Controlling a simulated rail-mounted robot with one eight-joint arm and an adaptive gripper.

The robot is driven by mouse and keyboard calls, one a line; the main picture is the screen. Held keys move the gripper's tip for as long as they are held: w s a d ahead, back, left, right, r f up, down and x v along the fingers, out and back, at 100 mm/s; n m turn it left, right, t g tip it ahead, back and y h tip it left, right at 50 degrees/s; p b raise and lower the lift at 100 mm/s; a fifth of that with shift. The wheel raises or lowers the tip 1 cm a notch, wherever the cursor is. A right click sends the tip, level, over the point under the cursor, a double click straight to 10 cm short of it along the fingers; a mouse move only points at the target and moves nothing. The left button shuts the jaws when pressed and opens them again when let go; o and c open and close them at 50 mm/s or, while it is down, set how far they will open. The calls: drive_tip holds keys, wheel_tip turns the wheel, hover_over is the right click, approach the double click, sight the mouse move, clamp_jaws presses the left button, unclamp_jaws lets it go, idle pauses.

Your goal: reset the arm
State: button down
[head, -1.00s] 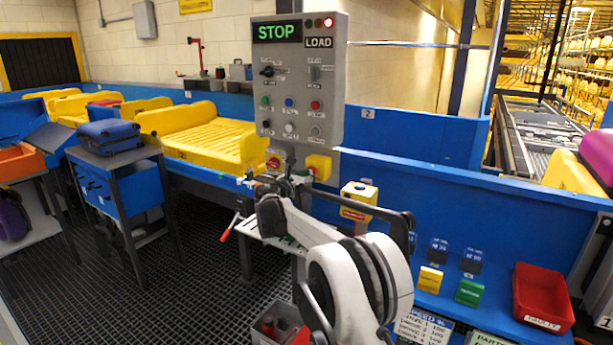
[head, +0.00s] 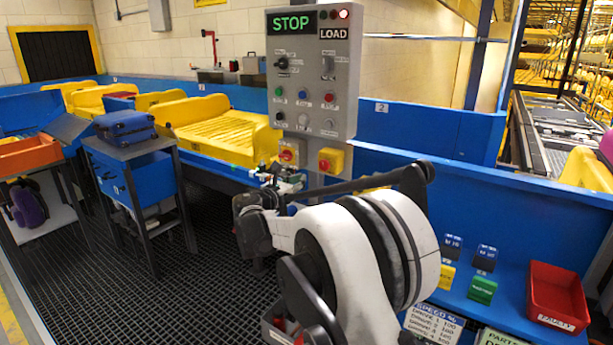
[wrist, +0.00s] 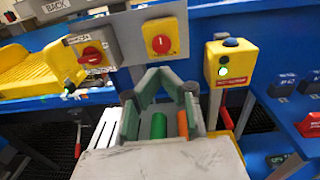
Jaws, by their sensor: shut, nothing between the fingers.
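My gripper (wrist: 168,82) shows in the wrist view as two grey-green fingers, closed with nothing held. A green piece (wrist: 158,126) and an orange piece (wrist: 183,124) show just below the fingertips; I cannot tell what they belong to. In the head view my arm, white with black bands, rises in front of the control panel (head: 312,75) and hides much of the shelf edge. The fingers are hard to make out there.
Yellow trays (head: 205,140) sit on the blue conveyor at the left. A blue suitcase (head: 125,126) lies on a dark stand. A red bin (head: 557,298) and small coloured blocks (head: 482,290) are on the blue shelf at right.

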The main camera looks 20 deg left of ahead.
drive_tip(key=shift+s, duration=0.3)
drive_tip(key=d+r+m+g+h, duration=0.15)
drive_tip(key=d+r+m, duration=0.25)
drive_tip(key=d, duration=0.7)
drive_tip(key=d+r+m+g, duration=0.2)
drive_tip(key=d+r+m, duration=0.15)
drive_tip(key=d, duration=0.75)
drive_tip(key=s+d+r+m+g, duration=0.15)
drive_tip(key=s+d+m, duration=0.3)
drive_tip(key=d, duration=0.45)
drive_tip(key=s+d+r+m+g, duration=0.15)
drive_tip(key=s+d+m, duration=0.3)
drive_tip(key=d, duration=0.55)
drive_tip(key=s+d+f+m+g+y, duration=0.1)
drive_tip(key=s+d+f+m, duration=0.3)
drive_tip(key=s, duration=0.7)
drive_tip(key=s+d+f+m+g+y, duration=0.1)
drive_tip(key=s+d+f+m+y, duration=0.1)
drive_tip(key=s+d+m, duration=0.5)
drive_tip(key=s+d+f+m+g+y, duration=0.1)
drive_tip(key=s+d+f+m, duration=0.4)
drive_tip(key=s, duration=1.1)
drive_tip(key=shift+s+d+f+m+g, duration=0.3)
drive_tip(key=shift+m+g, duration=0.05)
drive_tip(key=shift+m, duration=0.5)
drive_tip(key=c, duration=2.4)
unclamp_jaws()
drive_tip(key=shift+c, duration=0.2)
